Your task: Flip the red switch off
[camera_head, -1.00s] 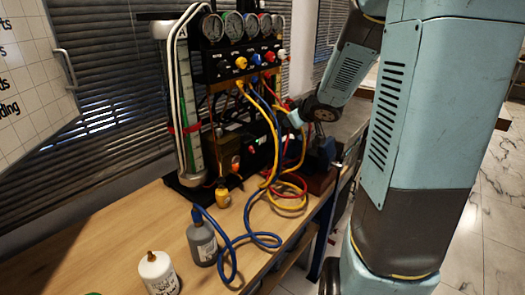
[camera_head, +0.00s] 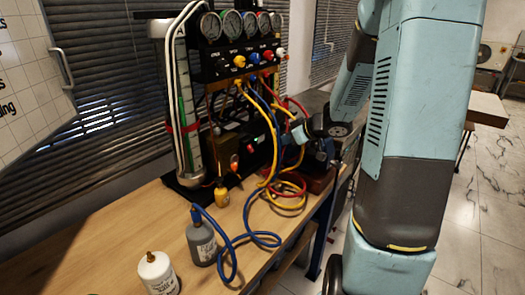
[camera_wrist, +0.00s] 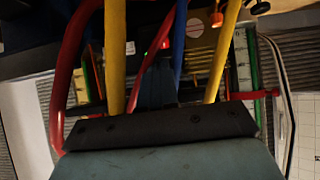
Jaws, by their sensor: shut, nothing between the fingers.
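A small red lit part, likely the red switch (camera_wrist: 166,43), shows in the wrist view beside a green light, on the dark panel beyond my fingers. In the head view, a small red spot on the dark lower unit (camera_head: 249,148) seems to be the same switch. Its position, on or off, is too small to tell. My gripper (camera_wrist: 156,72) is shut and empty, pointing at the panel between yellow hoses, just short of the switch in the picture. In the head view my gripper (camera_head: 297,130) is at the right side of the rig, partly hidden by hoses.
Yellow, blue and red hoses (camera_head: 285,197) hang around my gripper and loop onto the wooden bench (camera_head: 120,235). Gauges (camera_head: 232,24) and coloured knobs sit above. A grey bottle (camera_head: 202,245) and a white bottle (camera_head: 157,274) stand in front. The bench's left part is clear.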

